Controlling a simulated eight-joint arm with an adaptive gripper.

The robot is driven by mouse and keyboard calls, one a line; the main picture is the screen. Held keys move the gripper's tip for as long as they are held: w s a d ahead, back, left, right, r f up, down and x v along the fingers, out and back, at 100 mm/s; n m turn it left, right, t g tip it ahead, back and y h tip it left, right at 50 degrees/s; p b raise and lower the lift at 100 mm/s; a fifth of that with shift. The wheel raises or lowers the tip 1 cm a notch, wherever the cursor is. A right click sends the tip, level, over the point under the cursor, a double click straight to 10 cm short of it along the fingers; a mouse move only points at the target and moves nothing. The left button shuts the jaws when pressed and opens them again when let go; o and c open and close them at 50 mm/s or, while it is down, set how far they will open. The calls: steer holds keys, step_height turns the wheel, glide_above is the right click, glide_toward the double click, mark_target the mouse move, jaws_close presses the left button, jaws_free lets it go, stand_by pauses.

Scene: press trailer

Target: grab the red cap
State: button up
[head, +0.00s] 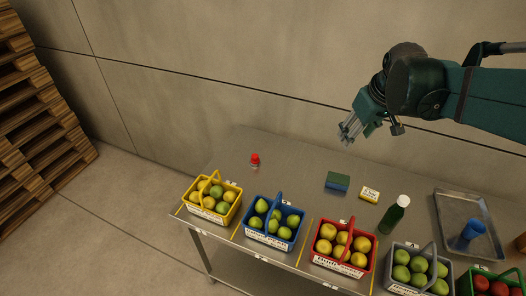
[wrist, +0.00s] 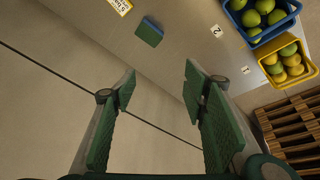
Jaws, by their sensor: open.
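The red cap (head: 255,158) is a small red piece near the back left of the metal table in the head view. A small pale part shows just under it, too small to make out. My gripper (head: 347,134) is in the air above the back of the table, to the right of the cap and apart from it. In the wrist view its fingers (wrist: 158,85) are spread with nothing between them. I cannot see the cap in the wrist view; a finger may hide it.
Yellow (head: 223,217), blue (head: 268,238), red (head: 320,255), grey and green fruit baskets line the table's front edge. A blue-green sponge (head: 338,181), yellow-white box (head: 370,194), green bottle (head: 394,214) and metal tray (head: 442,225) stand to the right. Wall behind; table around the cap is clear.

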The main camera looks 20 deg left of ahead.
steer(key=w+a+f+n+g, duration=0.15)
steer(key=w+a+f, duration=0.35)
steer(key=a, duration=0.5)
steer(key=n+g, duration=0.2)
steer(key=n, duration=0.6)
glide_above(255, 155)
steer(key=d, duration=0.1)
step_height(255, 155, down, 22)
steer(key=shift+f+b, duration=0.1)
steer(key=shift+b, duration=0.25)
steer(key=shift+a+f, duration=0.1)
steer(key=shift+f, duration=0.05)
steer(key=shift+a+f, duration=0.15)
steer(key=shift+f, duration=1.15)
steer(key=shift+s+a+f+p, duration=0.1)
steer(key=shift+f+p, duration=0.05)
steer(key=shift+f, duration=1.15)
steer(key=shift+a+f+p, duration=0.1)
steer(key=shift+f+p, duration=0.05)
steer(key=shift+f, duration=1.1)
